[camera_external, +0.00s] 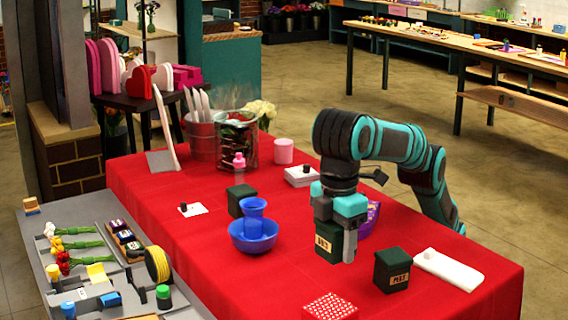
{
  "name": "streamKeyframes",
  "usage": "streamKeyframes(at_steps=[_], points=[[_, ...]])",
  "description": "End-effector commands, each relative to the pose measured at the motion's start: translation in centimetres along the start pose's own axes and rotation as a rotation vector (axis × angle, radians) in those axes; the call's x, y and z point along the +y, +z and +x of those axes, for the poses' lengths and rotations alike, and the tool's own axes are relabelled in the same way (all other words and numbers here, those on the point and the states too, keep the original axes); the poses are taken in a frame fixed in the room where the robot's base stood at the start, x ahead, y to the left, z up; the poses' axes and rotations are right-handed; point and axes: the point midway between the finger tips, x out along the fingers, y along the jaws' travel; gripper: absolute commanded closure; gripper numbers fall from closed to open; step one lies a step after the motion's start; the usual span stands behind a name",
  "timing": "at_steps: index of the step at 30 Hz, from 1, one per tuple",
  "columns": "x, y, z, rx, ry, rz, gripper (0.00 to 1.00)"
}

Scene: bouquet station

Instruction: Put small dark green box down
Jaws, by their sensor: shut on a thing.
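A small dark green box (326,250) with a tan label is in my gripper (336,234), which points straight down and is shut on it. The box is upright, low over the red-covered table (285,273); I cannot tell whether its underside touches the cloth. The fingers hide its upper part and right side. A similar dark green box (392,271) with a tan label stands to the right and nearer the camera, apart from my gripper. Another dark green box (236,199) stands farther back on the left, behind the blue bowl.
A white block (449,270) lies right, and a red-and-white patterned box (330,306) sits at the front. Cloth between them is bare.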

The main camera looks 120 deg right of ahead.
Motion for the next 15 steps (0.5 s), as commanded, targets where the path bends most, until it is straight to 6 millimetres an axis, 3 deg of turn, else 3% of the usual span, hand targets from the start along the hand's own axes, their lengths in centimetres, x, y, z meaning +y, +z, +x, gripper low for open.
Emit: streamKeyframes(at_steps=[9, 15], points=[[0.1, 0.1, 4.2, -0.002, 0.001, 0.000, 0.71], [0.1, 0.1, 5.8, 0.000, 0.000, 0.000, 0.71]])
